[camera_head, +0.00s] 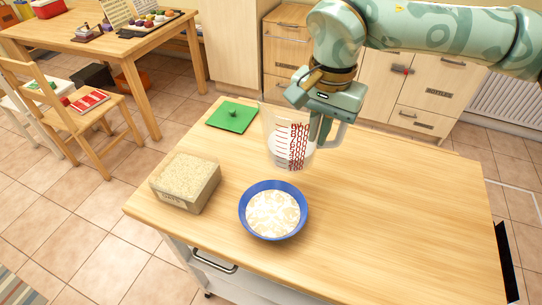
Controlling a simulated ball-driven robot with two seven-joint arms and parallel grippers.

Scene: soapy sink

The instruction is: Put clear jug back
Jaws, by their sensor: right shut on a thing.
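The clear jug (283,139) has red measuring marks and a handle on its right side. It looks nearly upright at the back middle of the wooden worktop; I cannot tell whether its base touches the wood. My right gripper (316,132) comes down from above and is shut on the jug at its handle side. The fingers partly hide the handle. My left gripper is not in view.
A blue bowl (247,222) with pale, flaky contents stands in front of the jug. A clear container of oats (185,184) stands to the left. A green lid (232,117) lies behind. The worktop's right half (400,205) is clear.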

